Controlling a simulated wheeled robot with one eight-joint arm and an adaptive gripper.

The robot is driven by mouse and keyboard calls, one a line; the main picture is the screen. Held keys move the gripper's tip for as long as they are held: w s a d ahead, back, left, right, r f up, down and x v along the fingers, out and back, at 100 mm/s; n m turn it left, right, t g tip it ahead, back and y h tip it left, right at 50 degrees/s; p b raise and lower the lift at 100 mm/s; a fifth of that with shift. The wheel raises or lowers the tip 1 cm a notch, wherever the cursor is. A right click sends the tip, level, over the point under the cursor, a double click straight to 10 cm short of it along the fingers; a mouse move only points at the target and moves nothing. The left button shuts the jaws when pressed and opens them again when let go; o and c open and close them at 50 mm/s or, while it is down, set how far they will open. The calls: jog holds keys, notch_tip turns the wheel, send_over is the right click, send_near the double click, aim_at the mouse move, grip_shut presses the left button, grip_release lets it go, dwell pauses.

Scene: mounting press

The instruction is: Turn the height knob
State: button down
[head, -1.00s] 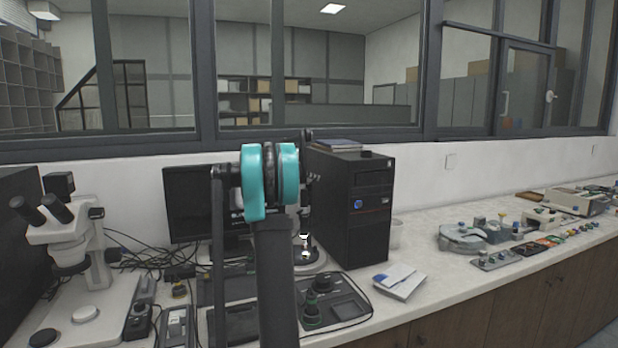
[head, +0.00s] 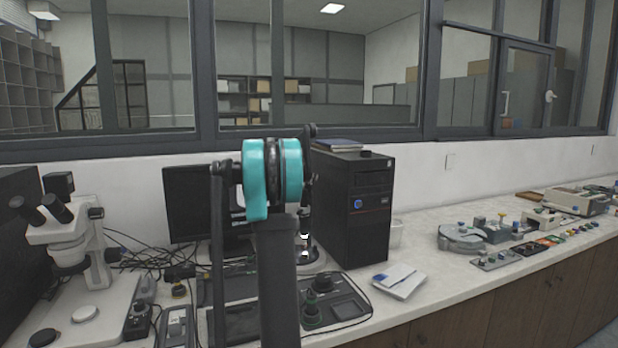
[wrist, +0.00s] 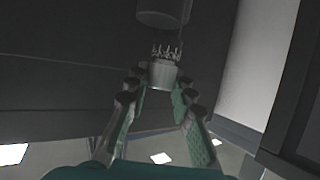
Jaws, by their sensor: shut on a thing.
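In the wrist view, a small grey knob (wrist: 163,74), which looks like the height knob, stands near the top centre. It is a tapered cylinder with a ring of short teeth at one end, and a wider grey cylinder (wrist: 163,12) lies just beyond it. My gripper (wrist: 160,90) has teal-padded fingers on both sides of the knob, with the tips close against it. The exact contact is dim and hard to see. In the head view my arm hides the gripper and knob.
A black computer tower (head: 352,210) stands just right of my arm. A microscope (head: 75,235) stands at the left, with cables behind. A control box (head: 345,308) and a white booklet (head: 400,281) lie on the bench. Bare worktop (head: 425,255) shows farther right.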

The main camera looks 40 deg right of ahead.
jog(key=shift+n+t+y, duration=1)
jog(key=shift+n+t, duration=1.2)
jog(key=shift+t, duration=0.2)
jog(key=c, duration=1.3)
grip_release()
jog(key=shift+a, duration=0.1)
jog(key=v, duration=1.2)
jog(key=shift+d, duration=0.2)
jog(key=shift+r, duration=0.1)
